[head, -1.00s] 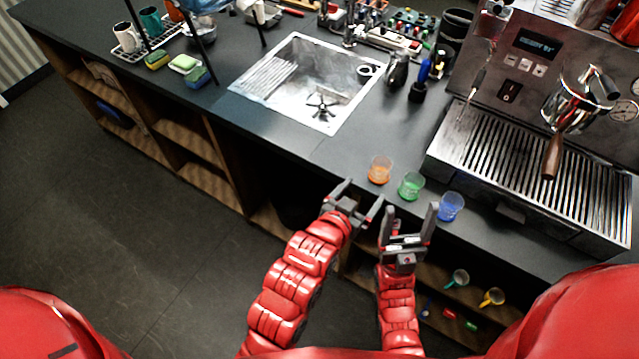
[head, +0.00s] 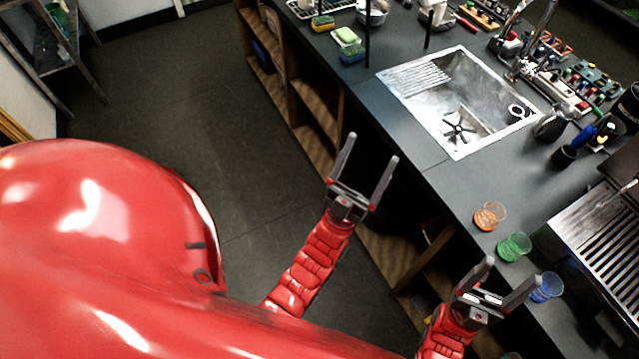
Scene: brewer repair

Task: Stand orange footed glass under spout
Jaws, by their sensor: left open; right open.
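The orange footed glass (head: 489,215) stands upright on the dark counter, right of the sink. A green glass (head: 514,246) and a blue glass (head: 545,287) stand in a row beside it. My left gripper (head: 371,148) is open and empty in front of the counter edge, apart from the glasses. My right gripper (head: 513,273) is open near the counter's front edge, close to the green and blue glasses in the picture; I cannot tell whether it touches one. The brewer's slatted drip tray (head: 607,232) is at the right edge.
A sink (head: 462,105) is set in the counter, with a tool holder (head: 566,156) to its right. Sponges (head: 348,40) lie at the back left. Open shelves (head: 305,110) are under the counter.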

